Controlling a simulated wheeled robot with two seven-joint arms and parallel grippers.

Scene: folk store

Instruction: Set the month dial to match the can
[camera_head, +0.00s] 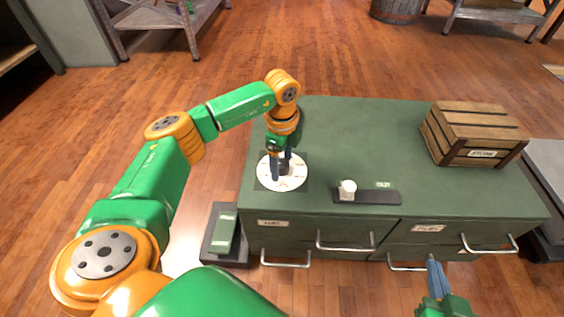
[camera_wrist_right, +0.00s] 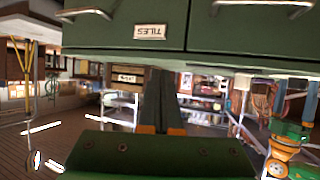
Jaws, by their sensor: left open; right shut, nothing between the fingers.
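A round white dial (camera_head: 267,181) with small dark marks lies on the left end of the green cabinet top. My left gripper (camera_head: 281,172) points down over it, open, fingertips at the dial's middle. The fingers hide the centre, so I cannot tell whether they touch it. A small white cylinder (camera_head: 347,188) stands on a dark strip (camera_head: 379,197) to the right of the dial. I cannot tell if it is the can; no other can shows clearly. My right gripper (camera_head: 433,265) is shut and empty before the cabinet front; its fingers also show in the right wrist view (camera_wrist_right: 161,100).
The green cabinet (camera_head: 365,135) has labelled drawers with metal handles. A wooden crate (camera_head: 465,138) stands at its right end. A dark box with a green top (camera_head: 224,231) is on the floor at left. The cabinet top's middle is clear.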

